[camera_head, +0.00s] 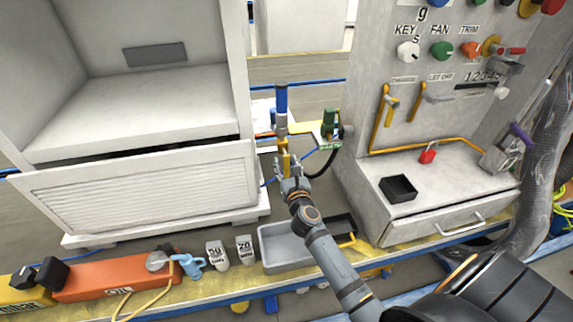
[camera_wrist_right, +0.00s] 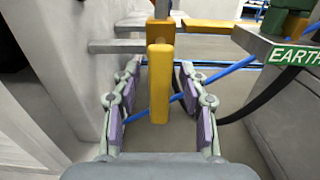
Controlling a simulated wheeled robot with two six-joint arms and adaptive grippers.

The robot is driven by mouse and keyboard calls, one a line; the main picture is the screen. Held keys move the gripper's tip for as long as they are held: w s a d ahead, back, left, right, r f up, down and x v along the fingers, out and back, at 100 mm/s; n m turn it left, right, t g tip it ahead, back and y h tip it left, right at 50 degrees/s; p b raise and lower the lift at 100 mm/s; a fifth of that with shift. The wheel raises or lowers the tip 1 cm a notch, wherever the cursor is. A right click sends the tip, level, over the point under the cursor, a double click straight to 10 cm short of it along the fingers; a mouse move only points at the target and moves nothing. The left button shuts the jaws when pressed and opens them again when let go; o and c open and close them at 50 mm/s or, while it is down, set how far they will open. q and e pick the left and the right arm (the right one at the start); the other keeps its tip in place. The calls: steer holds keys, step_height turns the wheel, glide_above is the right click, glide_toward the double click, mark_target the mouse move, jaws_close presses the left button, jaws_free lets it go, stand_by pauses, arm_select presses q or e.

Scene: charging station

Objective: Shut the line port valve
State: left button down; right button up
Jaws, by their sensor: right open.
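A yellow lever (camera_head: 285,158) hangs down below a post with a blue top (camera_head: 281,100), in the gap between the white cabinet and the grey console. I take it for the line port valve's handle; I can read no label on it. In the right wrist view the lever (camera_wrist_right: 159,90) points down between the two fingers. My right gripper (camera_head: 290,178) is open around it, its purple pads (camera_wrist_right: 191,102) apart from the lever on both sides. My left gripper is not in view.
A green fitting (camera_head: 331,122) with an EARTH plate (camera_wrist_right: 298,56) stands right of the valve. The console (camera_head: 355,185) carries a black tray (camera_head: 398,188) and a red padlock (camera_head: 427,156). A grey bin (camera_head: 280,250) sits on the front ledge beneath my right arm.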

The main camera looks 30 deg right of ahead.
jaws_close()
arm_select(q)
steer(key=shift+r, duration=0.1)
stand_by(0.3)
